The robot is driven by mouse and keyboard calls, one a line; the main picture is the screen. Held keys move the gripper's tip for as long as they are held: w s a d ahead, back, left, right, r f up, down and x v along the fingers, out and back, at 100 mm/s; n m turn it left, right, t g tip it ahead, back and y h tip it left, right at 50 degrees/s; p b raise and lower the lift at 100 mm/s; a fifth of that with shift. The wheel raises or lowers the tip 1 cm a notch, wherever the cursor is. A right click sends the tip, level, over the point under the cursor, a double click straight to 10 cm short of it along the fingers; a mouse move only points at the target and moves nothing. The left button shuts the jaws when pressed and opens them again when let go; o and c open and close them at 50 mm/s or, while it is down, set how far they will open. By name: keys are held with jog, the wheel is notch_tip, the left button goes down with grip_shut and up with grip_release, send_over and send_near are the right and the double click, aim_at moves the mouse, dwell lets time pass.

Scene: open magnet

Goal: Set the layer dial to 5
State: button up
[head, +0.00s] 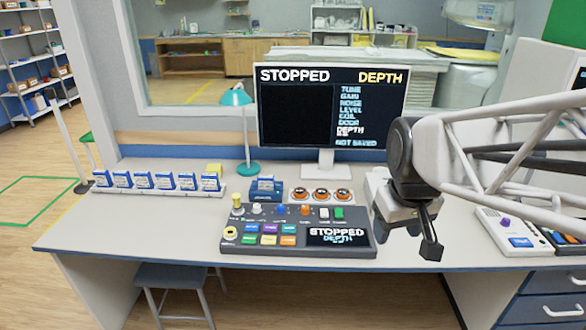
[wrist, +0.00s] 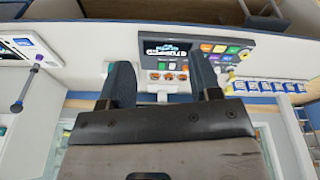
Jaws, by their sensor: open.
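The dark control console (head: 297,233) lies on the desk in the head view. Along its back edge stand a yellow knob (head: 237,204), a white knob (head: 257,208), a blue knob (head: 280,210) and an orange knob (head: 305,210). A larger yellow knob (head: 229,233) is at its left end. Their labels are too small to read, so I cannot tell which is the layer dial. The console screen (head: 337,236) reads STOPPED, DEPTH. My gripper (head: 431,246) is above the desk, right of the console. In the wrist view my gripper (wrist: 162,72) is open and empty.
A monitor (head: 333,105) behind the console reads STOPPED, DEPTH. A white panel (head: 513,232) with a purple knob is at right.

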jog(key=w+a+n, duration=0.2)
jog(key=w, duration=0.6)
jog(key=w+a+n, duration=0.2)
jog(key=w+a, duration=0.1)
jog(key=w, duration=0.4)
jog(key=n+g, duration=0.2)
jog(key=n, duration=0.9)
send_over(281, 206)
notch_tip(281, 206, down, 25)
jog(key=shift+f, duration=0.15)
jog(key=shift+f, duration=3.9)
jog(key=shift+c, duration=0.3)
